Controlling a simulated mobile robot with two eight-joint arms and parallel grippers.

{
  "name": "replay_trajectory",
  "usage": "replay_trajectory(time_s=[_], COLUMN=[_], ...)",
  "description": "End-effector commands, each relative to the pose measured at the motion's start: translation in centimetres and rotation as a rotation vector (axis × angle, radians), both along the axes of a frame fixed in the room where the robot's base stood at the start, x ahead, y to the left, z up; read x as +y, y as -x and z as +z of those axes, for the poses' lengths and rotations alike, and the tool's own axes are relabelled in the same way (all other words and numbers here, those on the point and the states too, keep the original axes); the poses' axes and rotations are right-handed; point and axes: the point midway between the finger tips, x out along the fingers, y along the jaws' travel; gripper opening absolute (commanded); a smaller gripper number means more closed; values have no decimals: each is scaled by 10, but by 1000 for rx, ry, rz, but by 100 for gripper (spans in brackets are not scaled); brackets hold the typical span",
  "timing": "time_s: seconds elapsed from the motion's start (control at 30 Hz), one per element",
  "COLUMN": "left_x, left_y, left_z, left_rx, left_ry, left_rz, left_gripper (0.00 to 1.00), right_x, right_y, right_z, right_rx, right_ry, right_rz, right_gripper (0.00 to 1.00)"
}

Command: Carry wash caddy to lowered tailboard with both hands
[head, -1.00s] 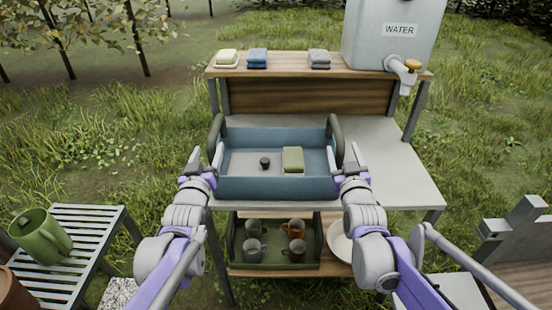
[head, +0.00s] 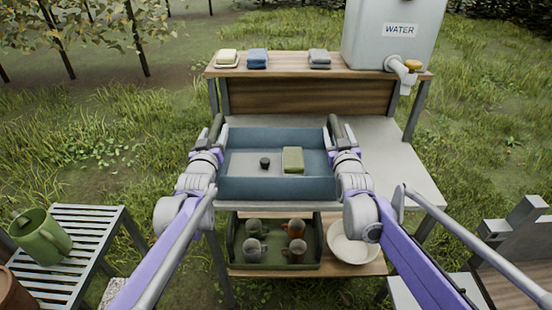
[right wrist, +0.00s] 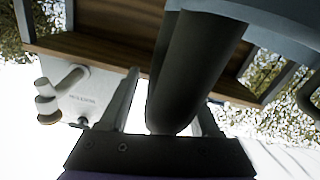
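The wash caddy is a blue open tray (head: 265,188) with a dark green handle at each end. It stands on the grey worktop of the wash stand and holds a green block (head: 292,160) and a small dark round item (head: 264,163). My left gripper (head: 213,136) is at the left handle, its fingers apart on either side of it. My right gripper (head: 342,136) is at the right handle. In the right wrist view, the handle (right wrist: 195,70) passes between the open fingers, with a gap visible on the left side. I cannot clearly make out a lowered tailboard.
A water tank (head: 395,30) with a tap, soap (head: 228,58) and folded cloths (head: 257,58) sit on the upper shelf. Below are a tray of mugs (head: 275,262) and a white bowl (head: 352,248). A slatted table (head: 85,225) with a green can stands left; wooden and grey structure (head: 515,250) stands right.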

Motion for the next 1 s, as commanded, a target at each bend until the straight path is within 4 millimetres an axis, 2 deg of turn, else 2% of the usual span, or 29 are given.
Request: replay_trajectory(time_s=[0.03, 0.3, 0.33, 1.0], left_x=[0, 0, 0, 0], left_y=[0, 0, 0, 0], left_z=[0, 0, 0, 0], left_rx=[0, 0, 0, 1], left_ry=[0, 0, 0, 1], left_rz=[0, 0, 0, 1], left_gripper=[52, 3, 0, 0], right_x=[0, 0, 0, 0], right_y=[0, 0, 0, 0], right_z=[0, 0, 0, 0], right_rx=[0, 0, 0, 0], right_ry=[0, 0, 0, 1], right_rz=[0, 0, 0, 1], right_gripper=[52, 4, 0, 0])
